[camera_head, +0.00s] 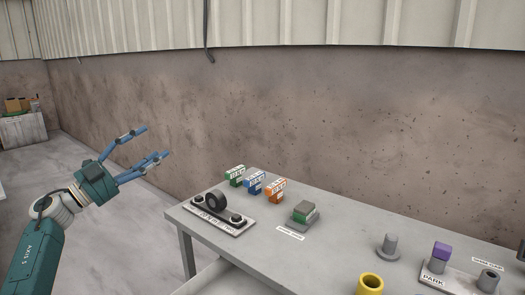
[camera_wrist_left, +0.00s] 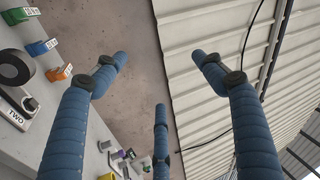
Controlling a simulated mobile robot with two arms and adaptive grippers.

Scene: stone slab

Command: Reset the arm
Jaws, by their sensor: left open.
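My left gripper (camera_head: 158,146) is raised in the air to the left of the grey table (camera_head: 330,250), above the table top's height. Its blue fingers are spread open and nothing is between them. In the left wrist view the open fingers (camera_wrist_left: 160,85) show against the wall and the ribbed metal cladding. The left arm comes in from the lower left. My right gripper does not show; a small dark part at the right edge of the head view is too cut off to tell.
On the table stand green (camera_head: 235,175), blue (camera_head: 254,183) and orange (camera_head: 276,190) labelled blocks. A black ring (camera_head: 216,201) stands on a plate with pegs. Floor left of the table is free.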

